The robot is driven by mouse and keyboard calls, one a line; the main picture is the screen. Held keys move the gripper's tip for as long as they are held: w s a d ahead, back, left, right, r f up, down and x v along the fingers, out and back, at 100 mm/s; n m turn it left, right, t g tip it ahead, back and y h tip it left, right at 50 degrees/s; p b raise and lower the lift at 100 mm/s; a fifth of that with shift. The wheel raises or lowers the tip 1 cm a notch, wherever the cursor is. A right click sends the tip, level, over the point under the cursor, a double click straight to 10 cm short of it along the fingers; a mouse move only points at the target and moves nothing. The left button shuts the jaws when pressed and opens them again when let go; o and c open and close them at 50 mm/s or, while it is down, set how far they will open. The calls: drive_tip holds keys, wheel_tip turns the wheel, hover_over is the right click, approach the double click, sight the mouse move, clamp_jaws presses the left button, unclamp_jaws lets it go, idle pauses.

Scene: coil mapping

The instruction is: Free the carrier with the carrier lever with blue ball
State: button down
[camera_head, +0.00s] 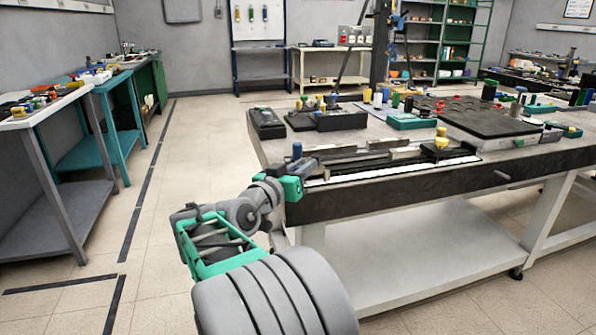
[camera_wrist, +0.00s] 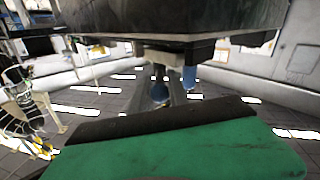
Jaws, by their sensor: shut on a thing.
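The carrier lever with blue ball (camera_head: 297,150) is at the near left corner of the workbench, by the left end of a long rail fixture (camera_head: 400,165). My gripper (camera_head: 301,172) is at this lever, shut on it, with the blue ball showing just above the jaws. In the wrist view two blue knobs show, one low in the middle (camera_wrist: 159,91) and one to its right (camera_wrist: 189,78). The carrier itself is hard to make out behind my gripper. A yellow-topped piece (camera_head: 441,138) stands toward the rail's right end.
The workbench (camera_head: 390,207) has a thick dark front edge beside my arm. Dark boxes (camera_head: 340,119) and a large black board (camera_head: 480,115) stand farther back. Side tables (camera_head: 60,112) line the left wall. The floor between (camera_head: 190,140) is clear.

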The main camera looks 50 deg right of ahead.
drive_tip(key=shift+f, duration=0.15)
drive_tip(key=c, duration=1.3)
unclamp_jaws()
drive_tip(key=shift+c, duration=0.2)
drive_tip(key=a+p, duration=0.1)
drive_tip(key=a, duration=0.6)
drive_tip(key=shift+s+a, duration=0.35)
drive_tip(key=shift+a, duration=0.05)
